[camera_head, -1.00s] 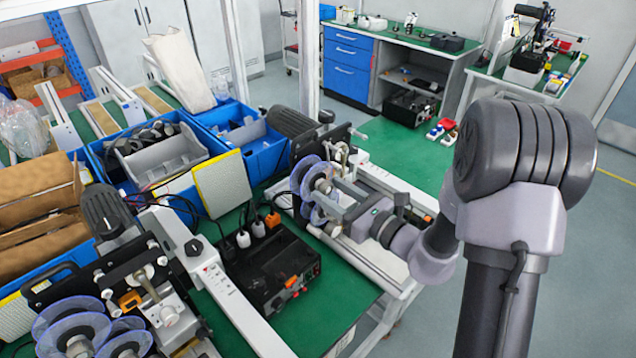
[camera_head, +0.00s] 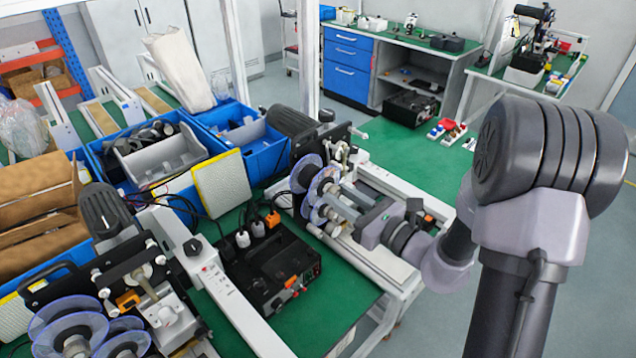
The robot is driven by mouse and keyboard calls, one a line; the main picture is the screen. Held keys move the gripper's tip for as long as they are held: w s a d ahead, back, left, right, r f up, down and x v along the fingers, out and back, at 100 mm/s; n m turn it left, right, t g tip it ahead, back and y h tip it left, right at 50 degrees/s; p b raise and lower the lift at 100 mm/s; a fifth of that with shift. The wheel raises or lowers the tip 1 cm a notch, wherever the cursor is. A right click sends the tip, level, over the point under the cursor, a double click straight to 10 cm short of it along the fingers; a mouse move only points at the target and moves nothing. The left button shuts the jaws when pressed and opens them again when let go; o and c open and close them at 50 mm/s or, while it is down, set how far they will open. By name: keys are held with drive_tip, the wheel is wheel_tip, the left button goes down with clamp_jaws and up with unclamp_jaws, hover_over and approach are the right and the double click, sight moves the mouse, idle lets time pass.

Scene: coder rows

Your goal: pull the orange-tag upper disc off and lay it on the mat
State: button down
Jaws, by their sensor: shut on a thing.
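My gripper (camera_head: 338,202) is at the right-hand machine, coming from the right, its fingers shut on a clear bluish disc (camera_head: 324,182), the upper one nearest it. Another clear disc (camera_head: 303,172) stands just behind it to the left, with a narrow gap between. A lower disc (camera_head: 319,212) sits below, partly hidden by the fingers. An orange patch (camera_head: 428,218) shows just right of my gripper; whether it is this machine's tag I cannot tell. No separate mat can be made out; the bench top (camera_head: 325,290) is green.
A second machine with large discs (camera_head: 72,335) and an orange part (camera_head: 128,300) stands at the lower left. A black power box (camera_head: 275,270) and a long white rail (camera_head: 235,300) lie between the machines. Blue bins (camera_head: 265,135) stand behind. Green bench is free at front right.

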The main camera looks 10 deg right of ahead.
sight(337, 195)
drive_tip(key=shift+b+v, duration=0.4)
drive_tip(key=shift+v, duration=1.15)
drive_tip(key=v, duration=0.3)
drive_tip(key=shift+b, duration=0.35)
drive_tip(key=shift+a, duration=0.1)
